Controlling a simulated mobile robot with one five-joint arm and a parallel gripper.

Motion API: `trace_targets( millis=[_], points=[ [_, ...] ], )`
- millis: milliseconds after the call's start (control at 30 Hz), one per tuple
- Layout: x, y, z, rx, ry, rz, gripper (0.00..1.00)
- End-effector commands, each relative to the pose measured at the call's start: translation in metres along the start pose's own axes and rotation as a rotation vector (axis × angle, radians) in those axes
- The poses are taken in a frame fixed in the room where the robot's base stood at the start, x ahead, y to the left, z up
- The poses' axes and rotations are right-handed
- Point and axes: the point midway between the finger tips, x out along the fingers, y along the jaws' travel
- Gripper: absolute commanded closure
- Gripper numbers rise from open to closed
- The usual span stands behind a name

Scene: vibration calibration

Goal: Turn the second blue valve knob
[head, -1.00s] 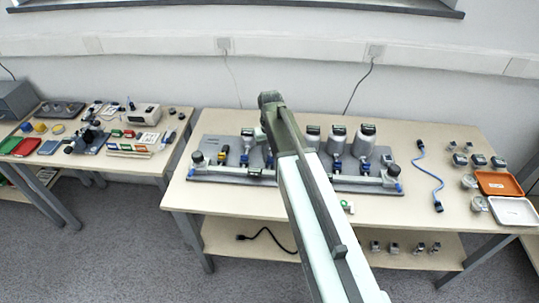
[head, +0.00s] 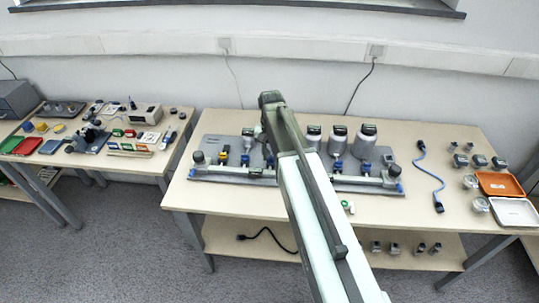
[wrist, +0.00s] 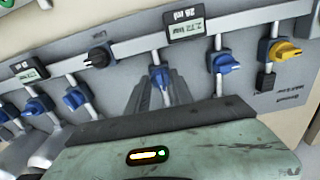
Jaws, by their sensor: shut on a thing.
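The blue valve knob (wrist: 159,76), second along from the yellow knob, sits on a grey pipe branch in the wrist view. The dark fingers of my gripper (wrist: 160,92) stand on both sides of it and are shut on it. In the head view my arm covers the gripper, and a bit of blue (head: 269,160) shows just left of the arm. The first blue knob (wrist: 223,62) is to the right in the wrist view, beside the yellow knob (wrist: 284,50). More blue knobs (wrist: 75,98) are to the left.
Silver canisters (head: 363,142) stand behind the pipe on the board. A blue cable (head: 430,175) and trays (head: 514,212) lie right on the table.

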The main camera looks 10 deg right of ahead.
Motion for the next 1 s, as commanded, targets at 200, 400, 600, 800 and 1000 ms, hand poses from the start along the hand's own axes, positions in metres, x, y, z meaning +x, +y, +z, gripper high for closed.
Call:
trace_targets(
  millis=[200, 400, 600, 800, 1000],
  points=[
    [0.0, -0.001, -0.002, -0.001, 0.005, -0.003, 0.7],
    [0.0, 0.0, -0.001, -0.001, 0.003, -0.002, 0.52],
    [-0.001, 0.0, -0.001, -0.001, 0.001, -0.001, 0.52],
    [-0.021, 0.0, -0.001, -0.001, 0.001, -0.001, 0.52],
    [-0.059, 0.0, -0.001, -0.001, 0.001, -0.001, 0.52]
  ],
)
